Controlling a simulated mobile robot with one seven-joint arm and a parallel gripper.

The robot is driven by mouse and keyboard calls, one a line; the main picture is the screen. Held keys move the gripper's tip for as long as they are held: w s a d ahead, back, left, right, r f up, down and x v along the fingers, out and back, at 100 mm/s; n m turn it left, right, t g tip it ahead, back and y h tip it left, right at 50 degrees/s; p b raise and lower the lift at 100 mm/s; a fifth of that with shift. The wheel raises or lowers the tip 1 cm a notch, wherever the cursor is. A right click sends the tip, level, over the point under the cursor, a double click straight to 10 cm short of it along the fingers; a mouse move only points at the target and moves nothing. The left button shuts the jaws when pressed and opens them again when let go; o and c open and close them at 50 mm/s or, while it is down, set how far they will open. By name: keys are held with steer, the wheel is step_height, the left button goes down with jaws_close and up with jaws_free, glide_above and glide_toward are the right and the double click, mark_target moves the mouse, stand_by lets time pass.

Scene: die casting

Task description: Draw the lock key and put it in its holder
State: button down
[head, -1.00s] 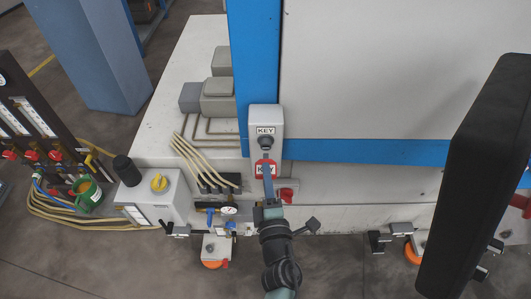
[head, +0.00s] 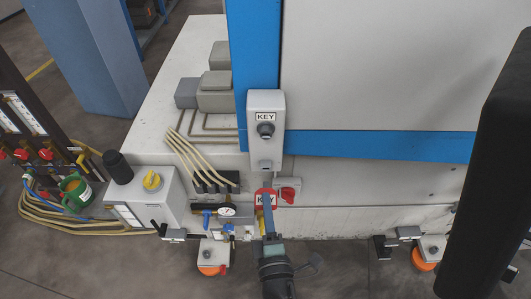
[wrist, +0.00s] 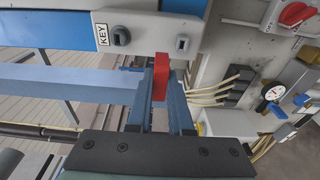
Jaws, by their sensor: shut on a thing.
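In the wrist view the red key (wrist: 161,78) sits between the two blue fingers of my gripper (wrist: 166,88). The pale lock box (head: 278,103) carries a KEY sign and a dark round lock (head: 265,130); below it is a small square socket (head: 265,164). In the wrist view the lock (wrist: 119,37) and the socket (wrist: 182,44) both show with nothing in them. The key appears apart from the box, lower in the head picture.
A red rotary switch (head: 288,190) is right of the key. A pressure gauge (head: 226,211) and beige hoses (head: 190,158) are to the left. The blue beam (head: 400,146) runs right from the box.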

mark_target(267, 185)
steer(key=shift+f+b, duration=1.65)
steer(key=shift+f, duration=0.55)
steer(key=shift+w, duration=0.15)
steer(key=shift+w, duration=2.8)
steer(key=shift+w+b, duration=0.55)
steer(key=shift+w, duration=1.1)
steer(key=c, duration=0.7)
jaws_free()
steer(key=shift+c, duration=0.2)
steer(key=s+d, duration=0.1)
steer(key=s, duration=1.2)
steer(key=shift+d, duration=0.3)
steer(key=shift+w, duration=0.1)
